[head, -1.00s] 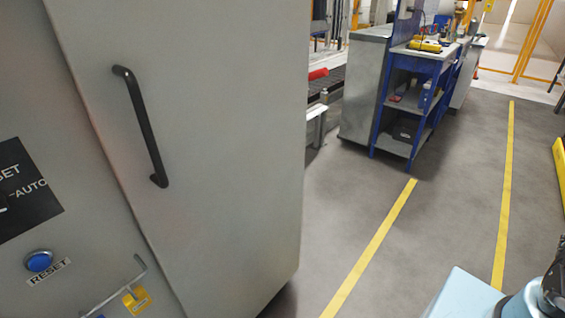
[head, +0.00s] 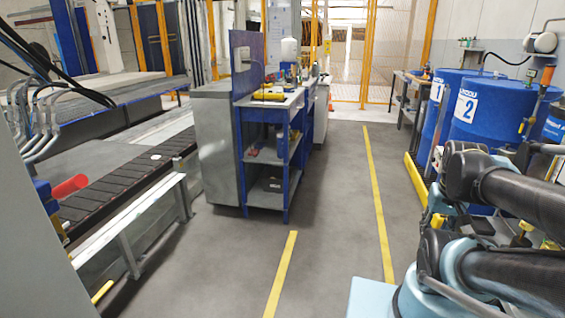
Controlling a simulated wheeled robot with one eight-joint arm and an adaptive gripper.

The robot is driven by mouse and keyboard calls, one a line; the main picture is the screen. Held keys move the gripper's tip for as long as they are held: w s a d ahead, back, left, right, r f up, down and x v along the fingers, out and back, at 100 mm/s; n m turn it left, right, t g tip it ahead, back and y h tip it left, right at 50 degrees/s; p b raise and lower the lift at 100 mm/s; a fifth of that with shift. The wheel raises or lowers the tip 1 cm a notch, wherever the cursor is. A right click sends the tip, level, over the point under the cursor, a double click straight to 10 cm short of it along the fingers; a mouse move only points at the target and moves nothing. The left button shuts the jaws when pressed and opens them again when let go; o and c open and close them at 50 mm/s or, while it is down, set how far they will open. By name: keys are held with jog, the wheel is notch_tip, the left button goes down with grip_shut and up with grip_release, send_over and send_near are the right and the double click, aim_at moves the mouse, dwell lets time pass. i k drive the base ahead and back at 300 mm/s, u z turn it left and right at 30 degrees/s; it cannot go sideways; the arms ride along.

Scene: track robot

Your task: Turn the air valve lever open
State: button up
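I cannot make out an air valve lever for certain in the head view. A red cylindrical part (head: 69,187) sits beside the dark conveyor track at the left, and I cannot tell what it is. An orange-handled part (head: 547,76) stands upright by the blue drums at the right, also unclear in function. My arm's dark links fill the lower right. My gripper is not in view.
A blue workbench (head: 268,116) with shelves stands mid-picture beside a grey cabinet (head: 222,140). A conveyor (head: 120,195) with a metal rail runs along the left. Blue drums (head: 478,105) stand right behind a yellow barrier (head: 416,180). The grey floor between yellow lines is clear.

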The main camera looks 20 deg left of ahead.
aim_at(97, 298)
jog(key=i, duration=2)
jog(key=u, duration=4.2)
jog(key=i, duration=1)
